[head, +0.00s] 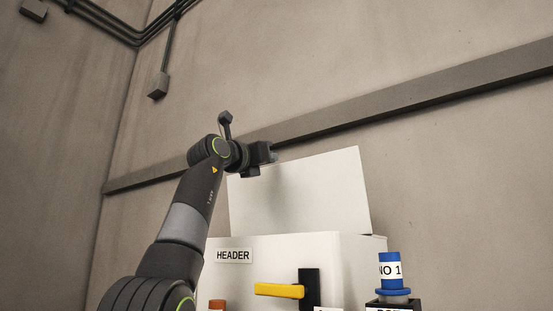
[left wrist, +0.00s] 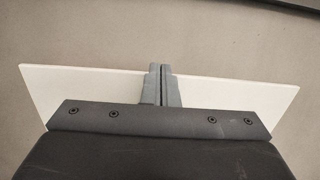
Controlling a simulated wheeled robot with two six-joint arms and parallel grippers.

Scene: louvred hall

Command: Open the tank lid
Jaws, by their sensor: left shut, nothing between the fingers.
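The white tank (head: 345,262) stands low in the head view with a HEADER label (head: 234,255) on its front. Its white lid (head: 305,195) stands raised, nearly upright, along the back of the tank. My left gripper (head: 270,155) is at the lid's upper left edge, with its fingers shut and empty. In the left wrist view the shut fingers (left wrist: 161,84) overlap the middle of the lid (left wrist: 85,84); I cannot tell whether they touch it. The tank's inside is hidden. My right gripper is in neither view.
A yellow-handled lever (head: 280,290) on a black plate is on the tank's front. A blue NO 1 item (head: 389,268) stands in a black holder at the right. An orange thing (head: 217,304) shows at the lower edge. A wall with a ledge (head: 420,98) is behind.

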